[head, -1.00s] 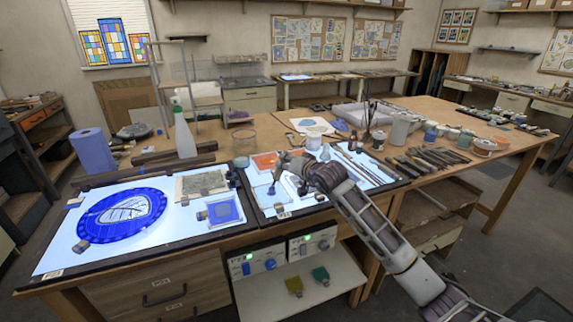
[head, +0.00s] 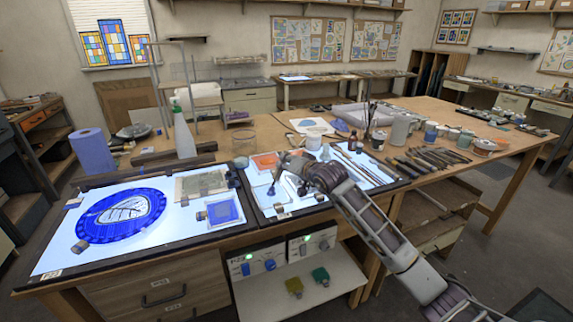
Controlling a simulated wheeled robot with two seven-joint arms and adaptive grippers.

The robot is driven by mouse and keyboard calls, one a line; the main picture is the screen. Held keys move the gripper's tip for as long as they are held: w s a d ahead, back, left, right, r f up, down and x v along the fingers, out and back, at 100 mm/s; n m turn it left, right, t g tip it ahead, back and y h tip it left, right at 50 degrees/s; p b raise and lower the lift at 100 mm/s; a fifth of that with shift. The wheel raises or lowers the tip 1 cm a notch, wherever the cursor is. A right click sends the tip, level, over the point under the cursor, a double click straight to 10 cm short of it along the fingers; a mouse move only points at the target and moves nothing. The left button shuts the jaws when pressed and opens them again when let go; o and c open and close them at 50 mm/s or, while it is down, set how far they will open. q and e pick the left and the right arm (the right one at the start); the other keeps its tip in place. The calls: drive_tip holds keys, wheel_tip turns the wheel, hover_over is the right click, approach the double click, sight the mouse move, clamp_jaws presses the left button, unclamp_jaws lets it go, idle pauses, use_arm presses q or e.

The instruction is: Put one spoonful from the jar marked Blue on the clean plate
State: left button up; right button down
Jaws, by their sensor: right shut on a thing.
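My right gripper (head: 285,168) is over the right light panel (head: 333,200), shut on a small, thin tool. The tool is too small to make out, but a dark tip (head: 271,190) shows below the fingers, over a pale square plate (head: 262,193). I cannot tell whether the tip touches the plate. An orange plate (head: 265,161) lies behind it. Jars stand on the table at the right, among them a bluish one (head: 430,132); no label is readable, so I cannot tell which is marked Blue. My left gripper is not in view.
On the left light panel lie a large blue round glass (head: 122,215) and a blue square (head: 222,211). A spray bottle (head: 184,135) and a blue paper roll (head: 92,147) stand behind. Brushes and tools (head: 430,157) lie right of my arm.

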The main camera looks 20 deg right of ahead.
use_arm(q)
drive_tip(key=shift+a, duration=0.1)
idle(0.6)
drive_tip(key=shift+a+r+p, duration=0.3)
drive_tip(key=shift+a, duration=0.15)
use_arm(e)
wheel_tip(320, 180, up, 2)
drive_tip(key=shift+r, duration=0.1)
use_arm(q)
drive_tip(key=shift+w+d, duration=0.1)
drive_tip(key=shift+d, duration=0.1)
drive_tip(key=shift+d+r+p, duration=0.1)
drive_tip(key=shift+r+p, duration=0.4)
use_arm(e)
drive_tip(key=shift+r, duration=2)
